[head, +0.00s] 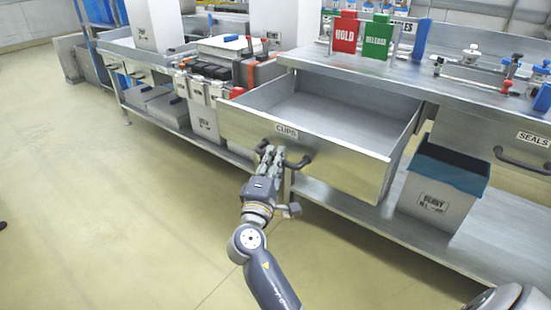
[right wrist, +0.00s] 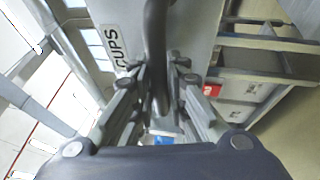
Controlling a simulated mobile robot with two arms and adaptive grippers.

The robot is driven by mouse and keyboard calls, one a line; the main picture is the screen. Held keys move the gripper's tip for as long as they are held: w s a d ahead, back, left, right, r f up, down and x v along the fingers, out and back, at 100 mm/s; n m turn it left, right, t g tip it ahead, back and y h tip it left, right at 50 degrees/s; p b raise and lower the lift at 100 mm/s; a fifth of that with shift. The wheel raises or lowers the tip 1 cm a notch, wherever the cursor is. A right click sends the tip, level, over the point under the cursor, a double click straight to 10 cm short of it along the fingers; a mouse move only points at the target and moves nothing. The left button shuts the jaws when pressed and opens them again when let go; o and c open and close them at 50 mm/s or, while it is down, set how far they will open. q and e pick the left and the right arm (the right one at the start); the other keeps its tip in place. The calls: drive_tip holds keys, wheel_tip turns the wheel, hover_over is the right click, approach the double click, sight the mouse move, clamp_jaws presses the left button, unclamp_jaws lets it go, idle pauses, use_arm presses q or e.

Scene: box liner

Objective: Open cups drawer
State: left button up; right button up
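The cups drawer (head: 315,143) is a grey metal drawer labelled CUPS, pulled well out from under the bench in the head view. Its inside looks empty. Its dark curved handle is on the front, below the label. My right gripper (head: 272,155) is at the handle, its fingers on either side of the bar. In the right wrist view the handle (right wrist: 155,45) runs between the fingers of my right gripper (right wrist: 159,78), which look closed on it. The CUPS label (right wrist: 116,47) shows just left of it. My left gripper is not in view.
A white bin with a blue liner (head: 437,195) stands on the lower shelf right of the drawer. A closed SEALS drawer (head: 497,135) is at the far right. HOLD (head: 344,33) and RELEASE (head: 378,38) signs stand on the bench. The floor at left is clear.

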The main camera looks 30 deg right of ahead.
drive_tip(key=shift+o, duration=1.2)
drive_tip(key=shift+s+a, duration=0.1)
drive_tip(key=v, duration=0.7)
drive_tip(key=shift+s, duration=0.1)
